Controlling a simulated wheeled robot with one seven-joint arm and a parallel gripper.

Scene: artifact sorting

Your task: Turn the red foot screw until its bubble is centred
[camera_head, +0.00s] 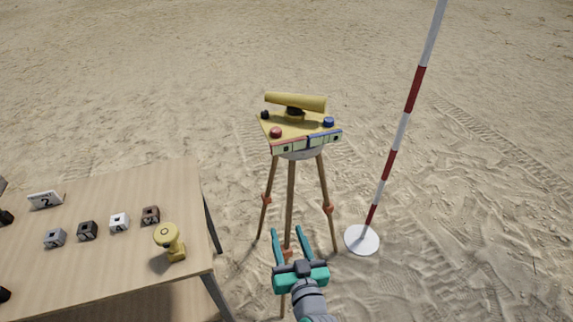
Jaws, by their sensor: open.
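A yellow survey level (296,102) sits on a three-cornered yellow plate (298,131) on top of a wooden tripod (291,195). The red foot screw (276,132) is a round knob at the plate's front left corner. A blue screw (328,122) is at the right and a black one (265,115) at the back left. Vials with red and blue edging line the plate's front; their bubbles are too small to read. My gripper (288,231) is teal, open and empty. It is in front of the tripod legs in the picture, below the plate and apart from the red screw.
A wooden table (150,259) at the left bears a yellow stamp-like object (170,240), several small marked cubes (119,222) and a card with a question mark (46,199). A red and white pole (404,118) stands on a white disc (362,240) at the right. Open sand surrounds these.

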